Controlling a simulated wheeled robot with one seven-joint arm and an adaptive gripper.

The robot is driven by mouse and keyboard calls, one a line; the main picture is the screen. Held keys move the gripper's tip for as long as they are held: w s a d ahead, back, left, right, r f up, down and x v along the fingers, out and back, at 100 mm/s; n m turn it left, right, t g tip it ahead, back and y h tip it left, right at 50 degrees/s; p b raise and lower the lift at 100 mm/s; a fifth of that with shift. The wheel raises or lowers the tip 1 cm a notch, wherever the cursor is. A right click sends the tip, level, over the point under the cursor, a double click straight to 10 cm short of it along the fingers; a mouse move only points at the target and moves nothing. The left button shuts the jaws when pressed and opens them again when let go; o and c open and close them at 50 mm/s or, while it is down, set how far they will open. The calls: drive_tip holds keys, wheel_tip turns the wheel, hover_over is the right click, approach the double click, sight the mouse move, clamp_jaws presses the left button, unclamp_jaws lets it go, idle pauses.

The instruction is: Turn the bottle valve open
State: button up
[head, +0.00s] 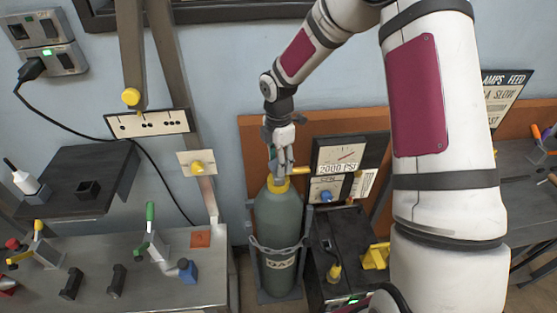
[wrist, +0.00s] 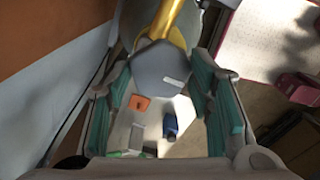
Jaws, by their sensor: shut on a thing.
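The grey-green gas bottle (head: 279,224) stands upright in a rack, with a chain around its body and "GAS" lettering. Its yellow bottle valve (head: 277,186) is on top, partly hidden by my fingers. My gripper (head: 282,170) points down at the bottle top and is shut on the valve. In the wrist view, my green-padded fingers (wrist: 160,68) stand on either side of a grey rounded piece (wrist: 165,58), with a yellow part (wrist: 170,22) beyond it. The exact contact is hard to see.
A gauge panel (head: 349,154) reading "2000 PSI" stands close right of the valve, with a blue knob (head: 326,196) below. A dark machine (head: 342,250) is right of the bottle. A metal workbench (head: 200,266) with clamps and tools is at left.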

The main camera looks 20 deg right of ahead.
drive_tip(key=o, duration=1.2)
drive_tip(key=shift+c, duration=0.2)
wheel_tip(320, 180, up, 12)
